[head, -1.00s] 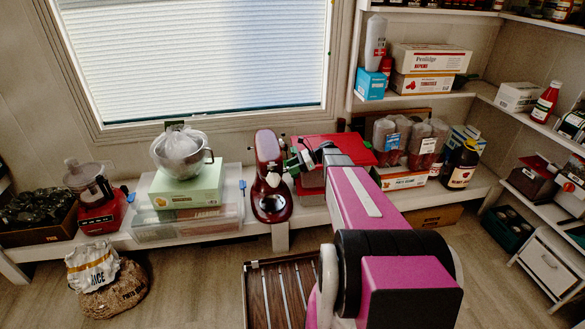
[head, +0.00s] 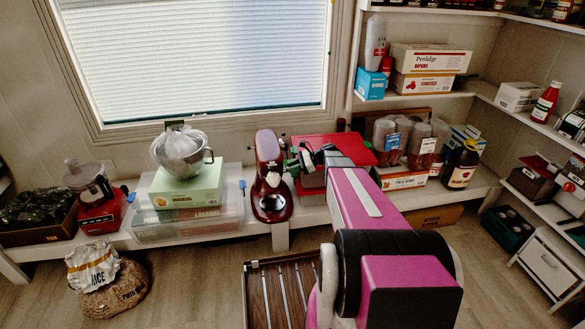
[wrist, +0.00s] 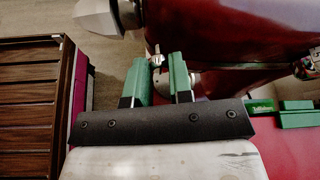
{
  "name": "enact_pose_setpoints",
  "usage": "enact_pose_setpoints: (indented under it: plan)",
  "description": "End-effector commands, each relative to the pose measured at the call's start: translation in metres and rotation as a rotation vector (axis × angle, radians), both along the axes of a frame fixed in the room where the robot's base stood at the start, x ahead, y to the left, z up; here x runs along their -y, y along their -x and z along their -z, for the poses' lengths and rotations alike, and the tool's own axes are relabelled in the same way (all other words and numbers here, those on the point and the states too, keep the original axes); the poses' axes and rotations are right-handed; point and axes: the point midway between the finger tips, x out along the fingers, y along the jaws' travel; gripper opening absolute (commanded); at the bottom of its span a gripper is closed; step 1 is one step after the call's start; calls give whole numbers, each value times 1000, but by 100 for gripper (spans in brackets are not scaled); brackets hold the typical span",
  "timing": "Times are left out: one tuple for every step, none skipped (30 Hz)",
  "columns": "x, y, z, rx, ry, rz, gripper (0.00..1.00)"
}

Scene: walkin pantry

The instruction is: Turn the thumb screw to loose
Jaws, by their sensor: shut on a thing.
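A dark red stand mixer (head: 270,180) stands on the low white shelf below the window. Its glossy body (wrist: 240,25) fills the top of the wrist view. A small silver thumb screw (wrist: 155,60) sits on the mixer's side. My gripper (wrist: 160,66) has its two green fingers on either side of the screw, shut on it with a narrow gap between them. In the head view my gripper (head: 290,165) is at the mixer's right side, partly hidden by my arm. The screw is too small to make out there.
A red box (head: 315,145) lies right of the mixer, close behind my gripper. A green box with a wrapped metal bowl (head: 182,150) stands to the left. A slatted wooden piece (head: 285,292) is on the floor in front.

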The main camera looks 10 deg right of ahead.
Motion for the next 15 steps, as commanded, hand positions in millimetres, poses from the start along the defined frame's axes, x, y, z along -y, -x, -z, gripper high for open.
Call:
enact_pose_setpoints:
  plan:
    - [0, 2, -1, 43, -1, 3, 0]
    - [0, 3, -1, 71, 0, 2, 0]
    - [0, 3, 0, 109, 0, 1, 0]
    - [0, 3, 0, 137, -1, 2, 0]
    - [0, 3, 0, 167, -1, 2, 0]
    - [0, 4, 0, 204, -1, 2, 0]
    - [0, 4, 0, 233, -1, 2, 0]
    - [0, 4, 1, 261, -1, 3, 0]
    - [0, 5, 1, 299, -1, 3, 0]
    - [0, 5, 1, 327, -1, 2, 0]
    - [0, 5, 1, 356, -2, 2, 0]
    - [0, 5, 2, 394, -1, 2, 0]
    - [0, 5, 2, 423, -1, 2, 0]
    - [0, 6, 2, 451, -1, 2, 0]
    - [0, 6, 2, 490, -1, 1, 0]
